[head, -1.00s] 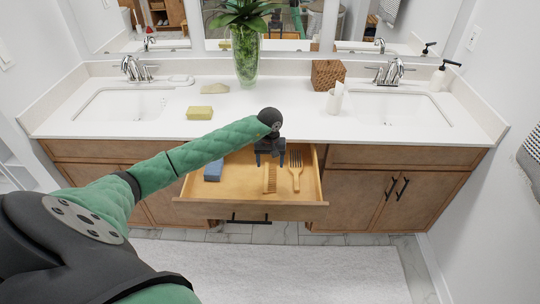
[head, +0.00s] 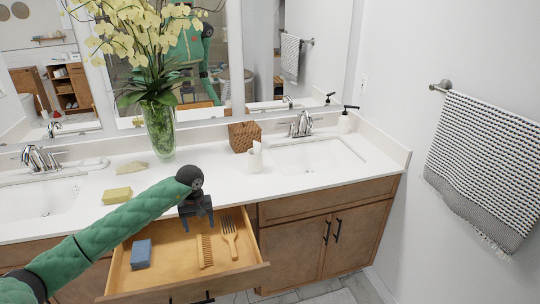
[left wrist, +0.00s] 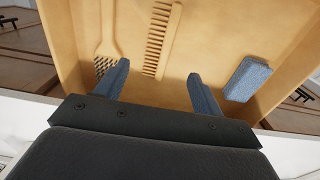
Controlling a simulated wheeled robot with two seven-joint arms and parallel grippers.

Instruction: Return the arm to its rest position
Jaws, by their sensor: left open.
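My left arm reaches in from the left in the head view. Its gripper (head: 197,208) is over the back part of the open drawer (head: 185,285), pointing down. In the left wrist view its two fingers (left wrist: 157,85) stand apart with nothing between them. Inside the drawer lie a wooden comb (head: 205,251), a wooden fork-shaped brush (head: 230,238) and a blue block (head: 141,254). The comb (left wrist: 160,40) and the blue block (left wrist: 248,80) also show in the left wrist view, apart from the fingers. My right gripper is not in view.
On the white counter (head: 90,220) are a yellow soap bar (head: 117,195), a vase of flowers (head: 158,130), a woven box (head: 243,137) and a white cup (head: 255,160). Sinks lie at left and right. A towel (head: 485,160) hangs on the right wall.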

